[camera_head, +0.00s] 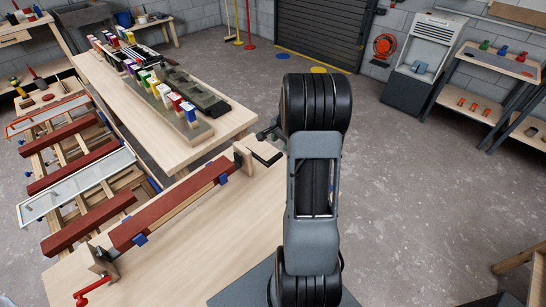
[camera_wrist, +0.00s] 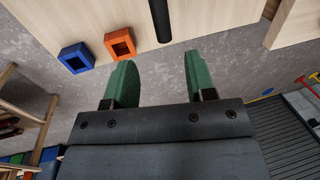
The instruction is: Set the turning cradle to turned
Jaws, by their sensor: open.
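The turning cradle stands on the pale near bench in the head view, with a wooden end post (camera_head: 103,262) at the lower left and another near the bench's far end. A red-brown batten (camera_head: 172,212) spans it, with blue clamps (camera_head: 140,239) along its side. A red crank handle (camera_head: 95,289) sticks out at the lower-left end. My gripper (camera_wrist: 160,80) is open and empty in the wrist view, its green fingers apart. The gripper's end also shows in the head view (camera_head: 268,133), beyond the cradle's far end and away from the crank. The cradle is not clearly recognisable in the wrist view.
A rack with red battens (camera_head: 90,220) and pale framed panels stands left of the bench. A long table (camera_head: 215,140) behind carries several coloured containers. A blue square holder (camera_wrist: 76,58) and an orange one (camera_wrist: 120,44) are near the bench edge. Open floor lies right.

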